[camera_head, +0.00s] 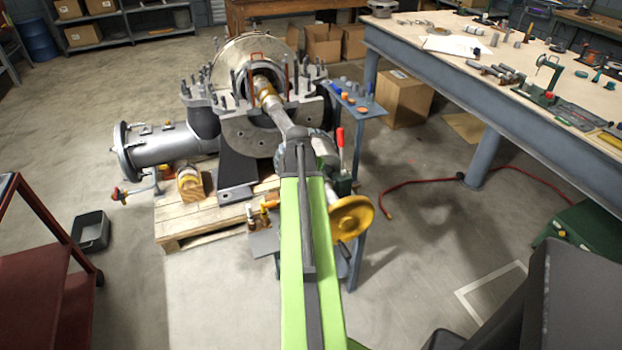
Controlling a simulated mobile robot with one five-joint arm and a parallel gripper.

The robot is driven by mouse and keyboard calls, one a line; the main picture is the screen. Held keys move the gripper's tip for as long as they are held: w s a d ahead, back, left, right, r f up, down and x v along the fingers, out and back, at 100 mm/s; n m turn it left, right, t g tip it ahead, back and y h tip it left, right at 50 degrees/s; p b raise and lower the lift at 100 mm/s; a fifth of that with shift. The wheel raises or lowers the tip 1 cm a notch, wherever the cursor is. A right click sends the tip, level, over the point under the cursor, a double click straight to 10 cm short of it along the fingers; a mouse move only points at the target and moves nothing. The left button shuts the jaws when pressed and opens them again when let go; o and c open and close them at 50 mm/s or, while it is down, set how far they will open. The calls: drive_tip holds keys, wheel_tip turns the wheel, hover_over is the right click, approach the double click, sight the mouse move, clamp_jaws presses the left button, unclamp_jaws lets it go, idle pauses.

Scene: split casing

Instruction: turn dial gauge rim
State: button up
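I cannot pick out a dial gauge or its rim with certainty. The split casing (250,140) stands open on a wooden pallet, with its shaft (272,104) running through it towards me. My green arm reaches forward from the bottom middle to the near end of the shaft. My gripper (298,140) is at the arm's far end, close to the shaft end, but its fingers do not show clearly. I cannot tell whether it is open, shut or touching anything. The arm hides part of what lies behind and below it.
A yellow handwheel (350,217) and a red-handled lever (341,146) are right of my arm. A small blue stand (357,103) holds small parts. A long workbench (430,62) fills the right, a red cart (50,270) the left.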

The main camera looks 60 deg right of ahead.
drive_tip(key=shift+a, duration=0.15)
drive_tip(key=o, duration=1.4)
drive_tip(key=shift+r, duration=0.1)
drive_tip(key=w+p+v, duration=0.1)
drive_tip(key=p+v, duration=1.5)
drive_tip(key=v, duration=0.1)
drive_tip(key=shift+s, duration=0.45)
